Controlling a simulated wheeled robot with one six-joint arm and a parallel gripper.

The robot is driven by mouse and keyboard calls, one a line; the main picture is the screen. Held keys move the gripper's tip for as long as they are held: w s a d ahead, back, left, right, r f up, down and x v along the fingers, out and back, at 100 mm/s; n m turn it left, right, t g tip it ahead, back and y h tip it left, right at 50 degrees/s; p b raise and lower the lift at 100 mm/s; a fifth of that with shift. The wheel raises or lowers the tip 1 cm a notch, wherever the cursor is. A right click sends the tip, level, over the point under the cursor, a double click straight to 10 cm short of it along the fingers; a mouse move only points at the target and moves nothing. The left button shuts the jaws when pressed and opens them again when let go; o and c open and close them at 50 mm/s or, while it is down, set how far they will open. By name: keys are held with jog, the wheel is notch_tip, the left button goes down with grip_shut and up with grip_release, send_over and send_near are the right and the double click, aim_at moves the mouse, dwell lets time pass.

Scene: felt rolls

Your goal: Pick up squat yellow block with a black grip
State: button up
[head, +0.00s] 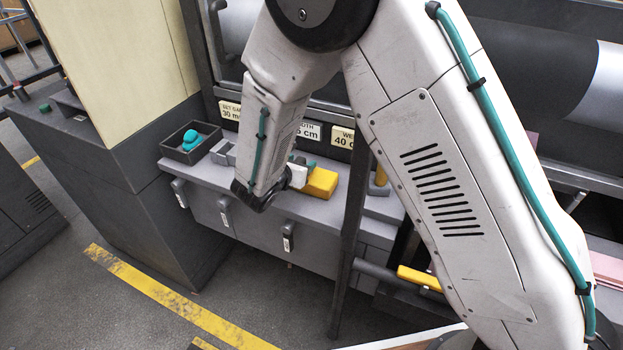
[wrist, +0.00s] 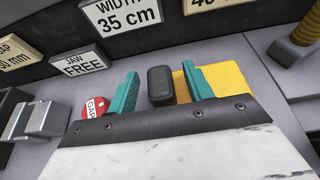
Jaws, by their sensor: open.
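The squat yellow block (head: 321,184) lies on the grey ledge in the head view, just right of my gripper (head: 299,166), which my arm partly hides. In the wrist view the yellow block (wrist: 228,80) shows behind and right of the right teal finger. Its black grip (wrist: 160,85) stands at the block's left side and appears between the two teal fingers of my gripper (wrist: 161,72). The fingers are open, with a visible gap on the grip's left side. The right finger is close to the grip; I cannot tell whether it touches.
A red round tag (wrist: 93,108) and a grey metal block (wrist: 40,120) lie left of the fingers. Signs (wrist: 120,14) line the back of the ledge. A yellow post (wrist: 303,35) stands at right. A dark tray (head: 172,152) with a teal object sits at the ledge's left end.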

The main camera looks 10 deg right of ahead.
grip_shut()
jog(key=shift+r, duration=0.1)
jog(key=shift+s+a+r, duration=0.1)
jog(key=shift+r, duration=0.1)
jog(key=r, duration=0.6)
jog(key=shift+s+a+r, duration=0.2)
jog(key=shift+s+r, duration=0.1)
jog(key=s+a, duration=0.5)
jog(key=s, duration=0.3)
jog(key=s+a, duration=0.5)
jog(key=s, duration=0.3)
jog(key=shift+a, duration=0.25)
